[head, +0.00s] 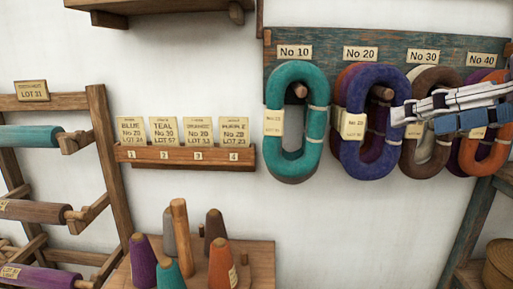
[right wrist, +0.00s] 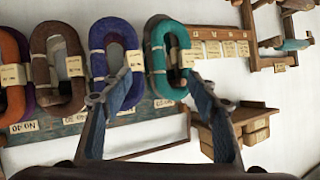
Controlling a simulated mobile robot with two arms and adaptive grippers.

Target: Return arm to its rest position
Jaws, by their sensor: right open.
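My right gripper (head: 412,115) reaches in from the right edge in the head view, in front of the hanging yarn hanks. In the right wrist view its two blue-padded fingers (right wrist: 162,84) stand apart with nothing between them. Behind them hang a teal hank (right wrist: 158,55) and a blue-purple hank (right wrist: 98,50). In the head view the teal hank (head: 273,90) hangs under No 10 and the blue-purple hank (head: 355,95) under No 20. The gripper partly covers the brown hank (head: 425,82) and the orange hank (head: 468,163). My left gripper is not in view.
A peg board (head: 400,42) carries the hanks. A card rack (head: 187,156) with several cards is on the wall. Cones of yarn (head: 222,265) stand on a wooden stand below. A bobbin frame (head: 108,150) is at left, a basket (head: 499,262) at lower right. The wall between is bare.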

